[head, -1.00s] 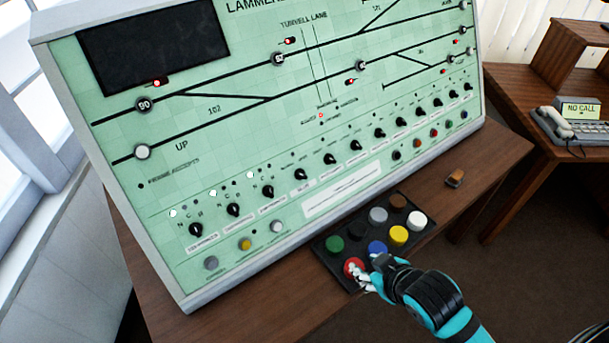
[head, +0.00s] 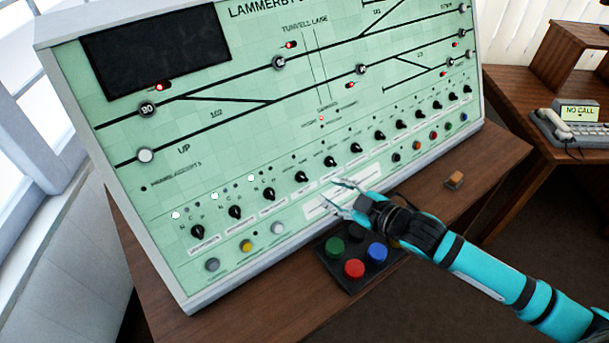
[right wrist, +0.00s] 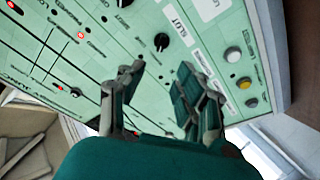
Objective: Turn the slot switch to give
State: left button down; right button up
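A black rotary knob (right wrist: 161,41) beside a label reading SLOT is on the green panel in the right wrist view. Its pointer setting is too small to read. In the head view a row of similar black knobs crosses the lower panel (head: 110,185); their labels are too small to read, so I cannot tell surely which is the slot switch. My right gripper (head: 340,197) is open and empty in front of the panel, below the knob row. Its two spread fingers (right wrist: 160,90) show in the right wrist view, apart from the SLOT knob. My left gripper is not in view.
A button box (head: 345,284) with coloured buttons lies on the wooden desk (head: 300,318), partly hidden by my right arm. A small orange-topped block (head: 454,181) sits to its right. A telephone (head: 560,130) stands on another desk at right.

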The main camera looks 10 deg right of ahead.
aim_at(302, 177)
jog(key=p+x, duration=0.1)
jog(key=x, duration=1)
jog(key=shift+w, duration=0.1)
grip_shut()
